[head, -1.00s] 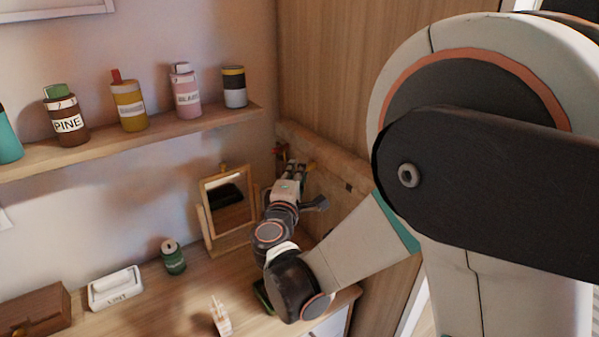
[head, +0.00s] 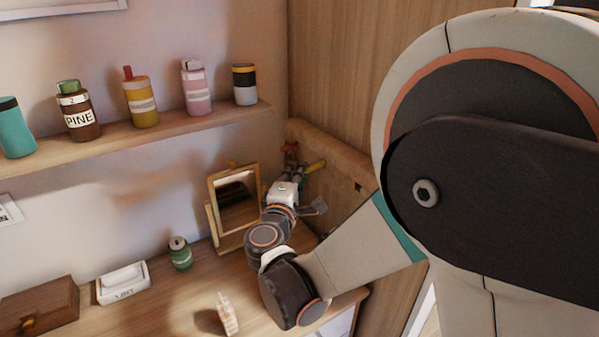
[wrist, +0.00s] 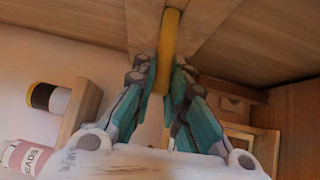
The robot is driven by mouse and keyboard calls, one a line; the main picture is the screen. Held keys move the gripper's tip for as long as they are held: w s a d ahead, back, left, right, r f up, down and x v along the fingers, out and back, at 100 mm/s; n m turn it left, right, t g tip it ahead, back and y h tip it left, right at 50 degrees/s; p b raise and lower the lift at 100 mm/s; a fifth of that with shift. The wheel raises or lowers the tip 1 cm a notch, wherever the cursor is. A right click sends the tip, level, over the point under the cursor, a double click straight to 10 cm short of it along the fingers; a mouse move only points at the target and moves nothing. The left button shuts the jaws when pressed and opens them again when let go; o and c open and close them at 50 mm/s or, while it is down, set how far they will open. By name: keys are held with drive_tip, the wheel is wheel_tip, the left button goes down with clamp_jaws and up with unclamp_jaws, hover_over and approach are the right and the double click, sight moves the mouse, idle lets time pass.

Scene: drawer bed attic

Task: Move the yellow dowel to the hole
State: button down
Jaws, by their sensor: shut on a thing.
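The yellow dowel (head: 316,166) is held in my gripper (head: 300,171) in front of the wooden beam (head: 328,153) at the back corner. In the wrist view the dowel (wrist: 170,45) runs up between the two teal-padded fingers of my gripper (wrist: 163,82), which are closed around it. Its far end points at the brown wood surface; I cannot tell whether it touches. A small dark square hole (head: 358,187) shows in the beam, to the right of and lower than the dowel.
A red peg (head: 290,148) sits at the beam's left end. A framed mirror (head: 235,205) stands close left of my arm. A shelf (head: 180,124) with several bottles is above. The desk holds a green can (head: 180,254), a white box (head: 123,283) and a wooden box (head: 40,306).

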drive_tip(key=shift+s+a, duration=0.35)
drive_tip(key=shift+a, duration=0.15)
drive_tip(key=shift+s+a, duration=0.2)
drive_tip(key=shift+a, duration=0.1)
drive_tip(key=shift+s+a, duration=0.15)
drive_tip(key=shift+a, duration=0.1)
drive_tip(key=shift+d, duration=0.15)
